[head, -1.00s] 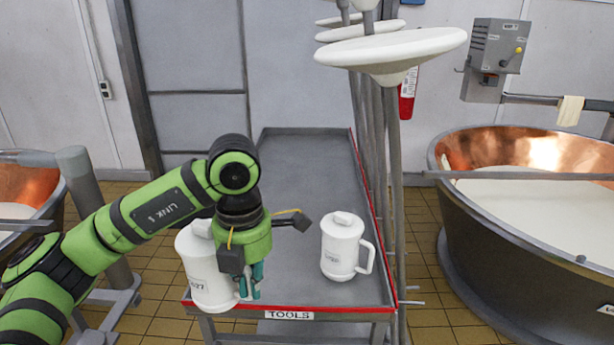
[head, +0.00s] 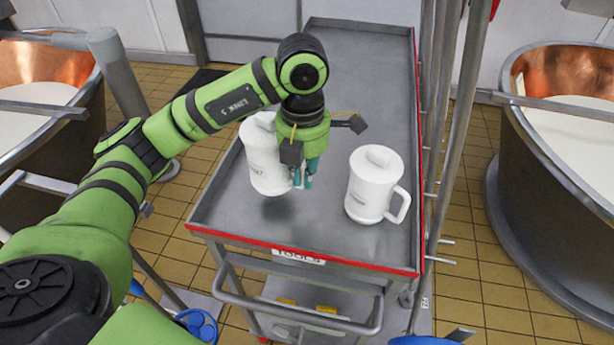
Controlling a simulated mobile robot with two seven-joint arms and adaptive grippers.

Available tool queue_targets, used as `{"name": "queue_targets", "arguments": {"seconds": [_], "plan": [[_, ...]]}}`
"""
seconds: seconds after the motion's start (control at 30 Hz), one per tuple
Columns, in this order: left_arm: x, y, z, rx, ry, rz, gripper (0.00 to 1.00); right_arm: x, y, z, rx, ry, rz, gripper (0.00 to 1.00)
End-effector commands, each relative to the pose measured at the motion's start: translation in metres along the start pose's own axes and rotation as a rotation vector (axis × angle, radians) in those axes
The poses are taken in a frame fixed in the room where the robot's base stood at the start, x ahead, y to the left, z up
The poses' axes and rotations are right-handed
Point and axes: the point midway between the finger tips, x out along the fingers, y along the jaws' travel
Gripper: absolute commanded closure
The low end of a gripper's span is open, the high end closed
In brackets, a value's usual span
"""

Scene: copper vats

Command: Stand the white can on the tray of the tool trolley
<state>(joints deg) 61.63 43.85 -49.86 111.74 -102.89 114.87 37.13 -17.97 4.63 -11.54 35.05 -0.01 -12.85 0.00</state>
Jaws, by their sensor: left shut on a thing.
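My left gripper (head: 304,180) is shut on the white can (head: 262,160), at its right side where the handle would be; the grip itself is partly hidden. The can is upright or nearly so, over the left part of the grey tray (head: 330,85) of the tool trolley. A dark shadow lies on the tray below it, and its base appears slightly above the surface. A second white can (head: 372,185) with a handle stands upright on the tray to the right of my gripper. My right gripper is not in view.
The tray has a raised rim with a red front edge (head: 350,262) and a push handle (head: 300,315) below. Grey upright poles (head: 450,130) stand along its right side. Copper vats (head: 560,75) flank the trolley. The tray's far part is clear.

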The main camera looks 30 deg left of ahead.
Motion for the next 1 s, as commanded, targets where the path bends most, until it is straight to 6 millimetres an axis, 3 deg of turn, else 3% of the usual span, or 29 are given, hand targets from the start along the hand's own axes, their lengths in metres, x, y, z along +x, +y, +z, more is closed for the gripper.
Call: {"name": "queue_targets", "arguments": {"seconds": [0.33, 0.67, 0.7, 0.73, 0.77, 1.0], "plan": [[0.041, 0.000, -0.001, -0.001, 0.002, 0.001, 1.00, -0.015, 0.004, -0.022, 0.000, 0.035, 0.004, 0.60], [0.047, 0.000, 0.000, 0.000, -0.001, 0.001, 1.00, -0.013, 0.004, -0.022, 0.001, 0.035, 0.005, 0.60], [0.047, 0.000, 0.000, 0.000, 0.000, 0.001, 0.81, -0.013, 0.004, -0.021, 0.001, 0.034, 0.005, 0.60], [0.047, 0.000, 0.000, 0.000, 0.000, 0.001, 0.69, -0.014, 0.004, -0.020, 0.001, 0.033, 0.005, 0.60], [0.047, 0.000, 0.000, 0.000, 0.000, 0.001, 0.66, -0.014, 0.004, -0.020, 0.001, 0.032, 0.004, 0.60], [0.047, 0.000, 0.000, 0.000, 0.000, 0.001, 0.66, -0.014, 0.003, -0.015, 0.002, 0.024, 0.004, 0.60]]}}
